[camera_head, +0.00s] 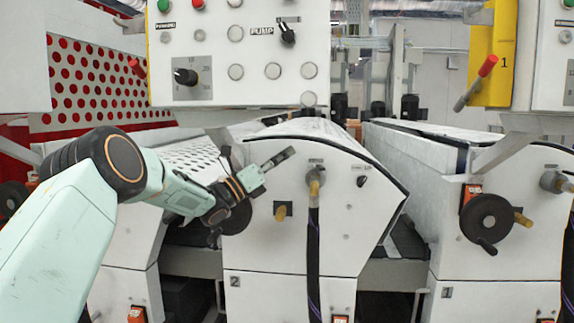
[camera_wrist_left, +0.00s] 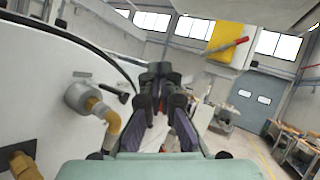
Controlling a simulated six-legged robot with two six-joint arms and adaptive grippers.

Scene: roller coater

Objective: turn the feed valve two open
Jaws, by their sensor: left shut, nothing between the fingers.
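Unit 2 of the machine (camera_head: 255,255) has a white front with a grey fitting and yellow-brass elbow (camera_head: 315,178), which feeds a dark hose. A small black lever (camera_head: 361,181) is just right of the fitting. I cannot tell for certain which of these is feed valve two. In the left wrist view the fitting (camera_wrist_left: 82,96) and black lever (camera_wrist_left: 116,92) show left of the jaws. My left gripper (camera_head: 288,154) is shut and empty, pointing up-right, left of and above the fitting, apart from it. My right gripper is out of view.
A brass stub (camera_head: 282,213) sticks out below my gripper. A control panel (camera_head: 240,50) with knobs hangs above. Unit 1, at the right, has a black handwheel (camera_head: 487,219). The hose (camera_head: 313,255) hangs down unit 2's front. A red lever (camera_head: 488,66) sits on a yellow panel.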

